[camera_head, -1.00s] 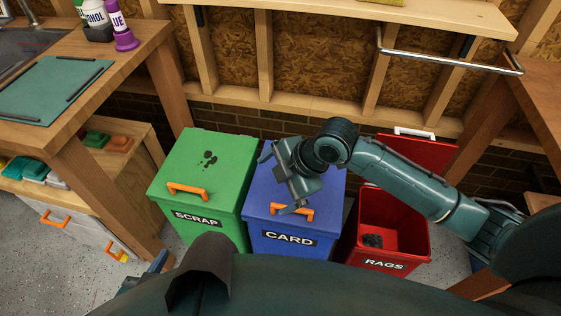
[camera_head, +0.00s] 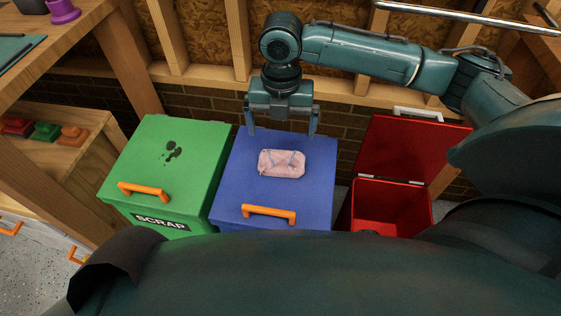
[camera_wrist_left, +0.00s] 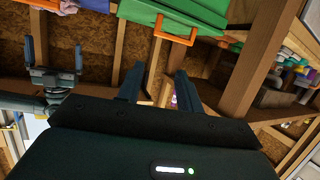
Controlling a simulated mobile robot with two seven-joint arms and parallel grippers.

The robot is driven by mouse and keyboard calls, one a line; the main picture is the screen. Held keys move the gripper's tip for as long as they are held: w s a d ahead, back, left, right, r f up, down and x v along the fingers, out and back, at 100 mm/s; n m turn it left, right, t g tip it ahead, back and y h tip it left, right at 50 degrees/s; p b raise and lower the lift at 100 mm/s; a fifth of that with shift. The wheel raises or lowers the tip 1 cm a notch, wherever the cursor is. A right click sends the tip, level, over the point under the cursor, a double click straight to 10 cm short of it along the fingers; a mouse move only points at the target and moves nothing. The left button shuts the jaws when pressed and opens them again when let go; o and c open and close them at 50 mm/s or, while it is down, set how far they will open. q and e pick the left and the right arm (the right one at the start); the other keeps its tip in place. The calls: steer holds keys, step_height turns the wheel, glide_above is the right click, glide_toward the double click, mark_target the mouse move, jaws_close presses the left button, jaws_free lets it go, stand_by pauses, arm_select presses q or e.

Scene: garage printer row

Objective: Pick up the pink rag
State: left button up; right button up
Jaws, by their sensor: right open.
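The pink rag (camera_head: 282,163) lies as a small crumpled pad on the blue bin's closed lid (camera_head: 237,178). My right gripper (camera_head: 281,133) is open and empty, fingers pointing down, just behind and above the rag, apart from it. The rag (camera_wrist_left: 68,6) also shows at the top left edge of the left wrist view, with my right gripper (camera_wrist_left: 53,72) below it there. My left gripper (camera_wrist_left: 157,82) has its fingers apart with nothing between them. It cannot be made out in the head view.
A green SCRAP bin (camera_head: 165,165), closed, stands left of the blue bin. A red bin (camera_head: 392,205) with its lid up stands to the right. An orange handle (camera_head: 269,214) is at the blue lid's front. Wooden benches (camera_head: 70,50) and a brick wall border the bins.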

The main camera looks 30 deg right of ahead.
mark_target(282, 154)
step_height(282, 154, down, 3)
steer(key=shift+r, duration=0.1)
step_height(282, 154, down, 5)
steer(key=shift+d+f+b, duration=0.1)
steer(key=shift+b, duration=1.15)
steer(key=shift+f, duration=0.1)
arm_select(q)
steer(key=shift+w+d+f+m, duration=0.1)
steer(key=shift+d+f+m, duration=0.1)
steer(key=shift+f, duration=0.35)
steer(key=shift+w+d+f+m, duration=0.1)
steer(key=shift+d+f+m, duration=0.1)
steer(key=shift+f, duration=0.3)
steer(key=shift+w+d+f+m, duration=0.1)
steer(key=shift+d+f+m, duration=0.1)
steer(key=shift+f, duration=0.35)
arm_select(e)
steer(key=c, duration=0.6)
